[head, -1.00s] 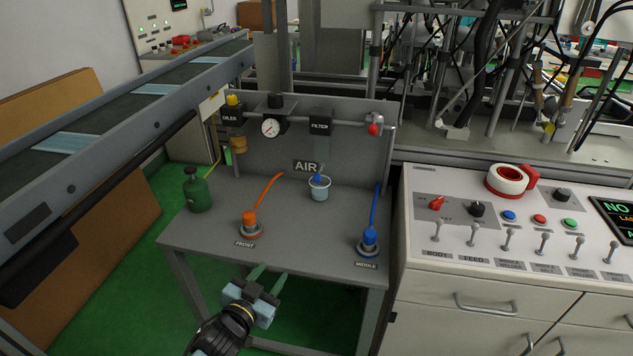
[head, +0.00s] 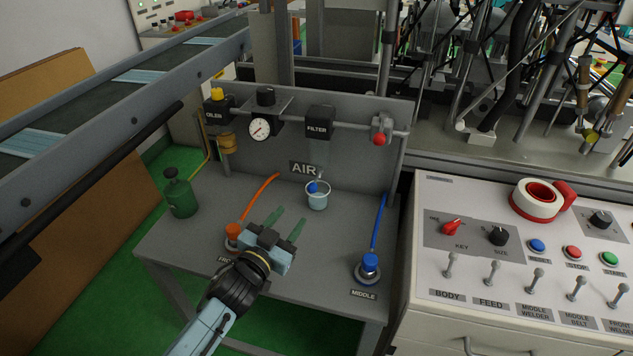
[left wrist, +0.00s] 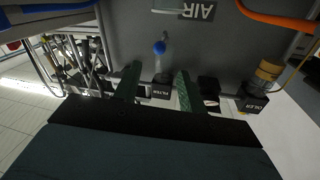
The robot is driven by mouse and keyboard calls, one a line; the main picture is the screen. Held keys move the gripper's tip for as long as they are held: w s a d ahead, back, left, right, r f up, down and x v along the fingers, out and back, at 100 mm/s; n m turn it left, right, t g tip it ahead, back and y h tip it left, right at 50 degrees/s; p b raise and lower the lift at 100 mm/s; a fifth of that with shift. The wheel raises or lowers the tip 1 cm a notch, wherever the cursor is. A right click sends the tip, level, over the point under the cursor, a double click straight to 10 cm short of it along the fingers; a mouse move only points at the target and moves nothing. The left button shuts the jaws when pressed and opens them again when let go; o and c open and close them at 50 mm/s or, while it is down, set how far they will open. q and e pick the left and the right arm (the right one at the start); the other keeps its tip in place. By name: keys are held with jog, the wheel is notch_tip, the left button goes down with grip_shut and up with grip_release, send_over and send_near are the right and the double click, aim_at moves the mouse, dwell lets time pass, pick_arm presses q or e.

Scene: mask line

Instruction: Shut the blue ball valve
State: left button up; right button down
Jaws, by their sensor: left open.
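A blue valve-like fitting (head: 370,264) stands on the grey bench near its front right corner, by the MIDDLE label. A long blue strip (head: 378,222), lever or hose, runs back from it toward the panel; I cannot tell which. A smaller blue knob (head: 313,187) shows at a clear cup under the filter, and also in the left wrist view (left wrist: 160,47). My left gripper (head: 287,222) is open and empty above the bench, left of the MIDDLE fitting and apart from it. Its green fingers (left wrist: 155,85) point at the AIR panel.
An orange fitting (head: 233,231) with an orange strip stands at left, partly behind my gripper. The filter (head: 319,122), gauge (head: 260,129) and red knob (head: 380,139) line the back panel. A green bottle (head: 181,193) stands left. A control console (head: 480,280) borders the right.

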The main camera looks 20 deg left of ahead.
aim_at(311, 191)
pick_arm(q)
jog(key=w, duration=0.3)
jog(key=w+b, duration=0.1)
jog(key=w, duration=0.3)
jog(key=w+d+b, duration=0.1)
jog(key=w, duration=0.3)
jog(key=shift+w+d, duration=0.1)
jog(key=shift+w+b, duration=0.3)
jog(key=shift+w, duration=0.15)
pick_arm(e)
jog(key=w+a+r, duration=0.1)
jog(key=w+r, duration=0.1)
jog(key=w, duration=0.4)
jog(key=shift+w+a+r+t, duration=0.15)
jog(key=shift+r+t, duration=0.05)
jog(key=shift+t, duration=0.1)
pick_arm(q)
grip_shut()
